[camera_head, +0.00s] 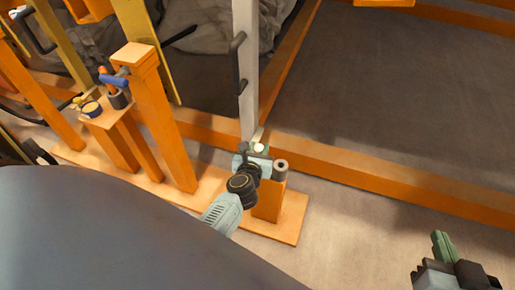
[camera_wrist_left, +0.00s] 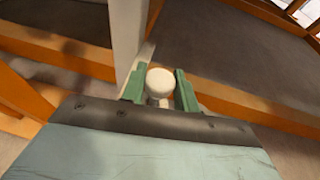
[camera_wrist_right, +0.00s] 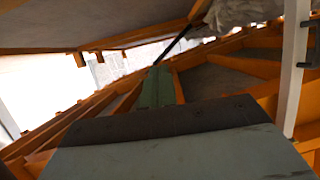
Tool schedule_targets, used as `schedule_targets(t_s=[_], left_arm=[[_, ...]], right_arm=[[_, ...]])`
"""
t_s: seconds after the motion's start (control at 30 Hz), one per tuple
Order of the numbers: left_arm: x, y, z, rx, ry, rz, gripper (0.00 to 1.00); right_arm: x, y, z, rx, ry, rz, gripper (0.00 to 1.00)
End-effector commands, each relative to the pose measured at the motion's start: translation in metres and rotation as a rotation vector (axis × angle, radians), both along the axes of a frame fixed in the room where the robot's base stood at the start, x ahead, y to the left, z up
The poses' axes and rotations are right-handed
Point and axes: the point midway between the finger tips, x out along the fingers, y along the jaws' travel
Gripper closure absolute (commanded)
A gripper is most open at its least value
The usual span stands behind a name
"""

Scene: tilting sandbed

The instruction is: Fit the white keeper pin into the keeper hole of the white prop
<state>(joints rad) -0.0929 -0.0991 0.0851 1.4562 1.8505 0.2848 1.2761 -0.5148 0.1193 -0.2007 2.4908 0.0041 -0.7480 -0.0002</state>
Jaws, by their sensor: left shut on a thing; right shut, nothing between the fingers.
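The white prop (camera_head: 246,70) stands upright with a dark handle on it; its lower part also shows in the left wrist view (camera_wrist_left: 126,40). My left gripper (camera_head: 258,143) is shut on the white keeper pin, whose round white head (camera_wrist_left: 160,82) shows between the green fingers (camera_wrist_left: 159,92). The pin's head (camera_head: 261,148) is close to the prop's foot in the head view; I cannot tell whether they touch. The keeper hole is not visible. My right gripper (camera_head: 442,245) is shut and empty at the lower right, away from the prop; its green fingers fill the middle of the right wrist view (camera_wrist_right: 157,87).
An orange beam (camera_head: 350,168) runs past the prop's foot. Taller orange posts (camera_head: 160,115) and a blue-handled tool (camera_head: 114,79) stand left. Floor at right is clear.

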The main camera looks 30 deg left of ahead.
Motion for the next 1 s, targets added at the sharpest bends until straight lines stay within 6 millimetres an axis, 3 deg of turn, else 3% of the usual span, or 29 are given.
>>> schedule_targets(t_s=[1.0], left_arm=[[0.002, 0.001, 0.013, 0.002, -0.008, 0.0, 0.94]], right_arm=[[-0.021, -0.013, -0.033, -0.059, 0.226, -0.02, 1.0]])
